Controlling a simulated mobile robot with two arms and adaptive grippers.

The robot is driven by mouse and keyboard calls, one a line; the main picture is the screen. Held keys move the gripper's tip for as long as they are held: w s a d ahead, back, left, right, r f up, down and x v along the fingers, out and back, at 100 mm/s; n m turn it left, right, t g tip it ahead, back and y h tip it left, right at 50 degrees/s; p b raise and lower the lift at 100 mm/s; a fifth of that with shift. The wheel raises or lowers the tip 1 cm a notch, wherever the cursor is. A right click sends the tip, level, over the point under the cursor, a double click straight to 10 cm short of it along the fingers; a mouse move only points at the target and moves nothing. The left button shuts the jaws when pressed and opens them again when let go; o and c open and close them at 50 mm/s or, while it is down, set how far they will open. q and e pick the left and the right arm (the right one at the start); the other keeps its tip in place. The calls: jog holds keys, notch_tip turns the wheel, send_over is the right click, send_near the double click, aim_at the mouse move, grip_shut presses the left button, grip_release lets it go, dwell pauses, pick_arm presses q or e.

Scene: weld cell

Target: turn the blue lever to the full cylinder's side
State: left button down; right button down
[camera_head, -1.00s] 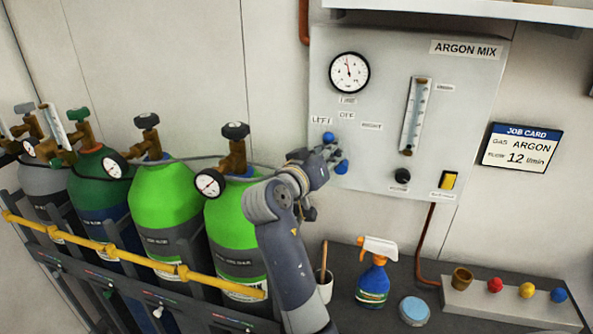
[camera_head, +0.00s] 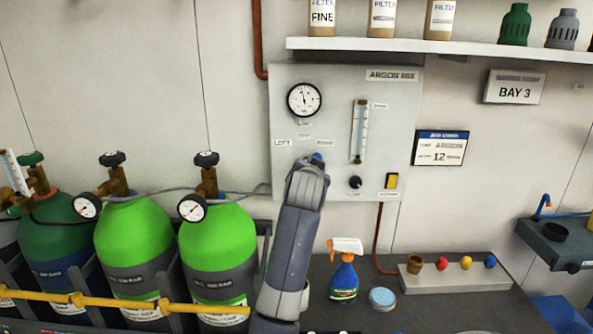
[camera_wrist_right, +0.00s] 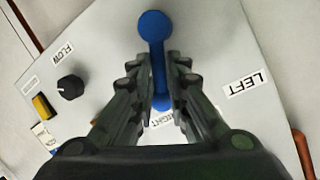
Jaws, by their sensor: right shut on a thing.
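The blue lever (camera_head: 318,157) is on the grey ARGON MIX panel (camera_head: 385,100), mostly hidden by my right arm in the head view. The right wrist view shows the blue lever (camera_wrist_right: 158,65) between my right gripper's fingers (camera_wrist_right: 155,90), its narrow end by the RIGHT label (camera_wrist_right: 162,119). The LEFT label (camera_wrist_right: 245,85) lies off to the side. My right gripper (camera_head: 314,164) is shut on the lever. Two bright green cylinders, left (camera_head: 135,245) and right (camera_head: 218,240), each have a gauge, left (camera_head: 87,206) and right (camera_head: 191,208); their needles are too small to read. My left gripper is out of view.
A spray bottle (camera_head: 344,275) and a blue-topped tin (camera_head: 382,298) stand on the bench below the panel. A block with coloured knobs (camera_head: 450,278) lies to the right. A yellow bar (camera_head: 130,305) crosses before the cylinders. A shelf (camera_head: 370,45) overhangs the panel.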

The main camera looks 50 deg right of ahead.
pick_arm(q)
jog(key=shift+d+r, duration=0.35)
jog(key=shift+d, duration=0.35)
pick_arm(e)
jog(key=s+d+m, duration=0.1)
jog(key=m, duration=0.1)
jog(key=shift+s+d+m+t+y, duration=0.2)
jog(key=shift+m+t+y, duration=0.1)
jog(key=shift+m+t, duration=0.1)
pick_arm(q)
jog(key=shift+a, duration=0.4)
pick_arm(e)
jog(key=c, duration=1.7)
grip_release()
jog(key=shift+o, duration=0.5)
jog(key=shift+s+d+f, duration=0.15)
jog(key=shift+d+f, duration=0.1)
jog(key=v, duration=1.2)
